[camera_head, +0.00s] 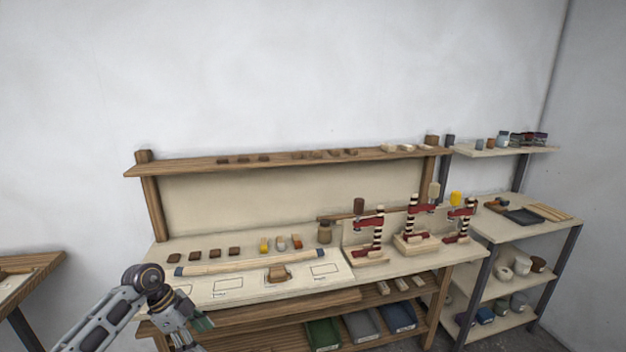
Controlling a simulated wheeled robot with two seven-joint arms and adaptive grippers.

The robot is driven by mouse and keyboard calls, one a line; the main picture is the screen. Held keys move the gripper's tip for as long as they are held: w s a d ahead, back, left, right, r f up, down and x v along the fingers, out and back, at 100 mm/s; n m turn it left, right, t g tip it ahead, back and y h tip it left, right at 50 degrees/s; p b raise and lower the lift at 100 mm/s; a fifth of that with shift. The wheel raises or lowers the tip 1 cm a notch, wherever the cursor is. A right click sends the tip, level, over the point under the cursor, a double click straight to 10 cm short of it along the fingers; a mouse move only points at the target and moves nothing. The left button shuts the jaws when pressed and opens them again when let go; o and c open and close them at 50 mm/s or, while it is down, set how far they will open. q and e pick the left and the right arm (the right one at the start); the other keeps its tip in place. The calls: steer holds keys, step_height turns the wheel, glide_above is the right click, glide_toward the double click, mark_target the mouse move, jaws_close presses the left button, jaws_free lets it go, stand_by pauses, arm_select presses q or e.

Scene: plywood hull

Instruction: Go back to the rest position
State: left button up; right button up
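My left arm (152,280) comes in at the lower left, in front of the bench's left end. It bends at a dark round joint and runs down out of the bottom edge. No gripper fingers show clearly on it, and I see nothing held. My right arm and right gripper are not in the picture. The workbench (225,290) has a pale top with outlined boxes. A long pale wooden strip (250,263) with dark ends lies across it. A small brown wooden piece (278,274) sits at one outlined box.
Small blocks (234,251) line the back. A shelf (290,162) runs above; bins (322,334) stand below. A shelving rack (515,232) is at right, another table (35,262) at left.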

arm_select(q)
steer(key=w+d+f+n+t+h, duration=0.25)
steer(key=d+f+t+h, duration=0.35)
steer(key=d+f+h, duration=0.45)
steer(key=s+a+f+n+t+y, duration=0.2)
steer(key=a+f+n+y, duration=0.1)
steer(key=f, duration=0.5)
steer(key=s+a+f+n+t+y, duration=0.2)
steer(key=f+y, duration=0.2)
steer(key=f, duration=0.4)
steer(key=s+a+f+n+t+y, duration=0.1)
steer(key=s+a+f+n+y, duration=0.15)
steer(key=f, duration=0.55)
steer(key=s+a+f+n+g+y, duration=0.3)
steer(key=s+f+n+g+y, duration=0.15)
steer(key=s+f, duration=1.35)
steer(key=s+d+f+g, duration=0.2)
steer(key=s+f+g, duration=0.1)
steer(key=s, duration=1)
steer(key=s+d+f+g+y, duration=0.1)
steer(key=s+d+f+g, duration=0.1)
steer(key=s, duration=1.1)
steer(key=shift+f+g, duration=0.45)
steer(key=shift+f, duration=0.2)
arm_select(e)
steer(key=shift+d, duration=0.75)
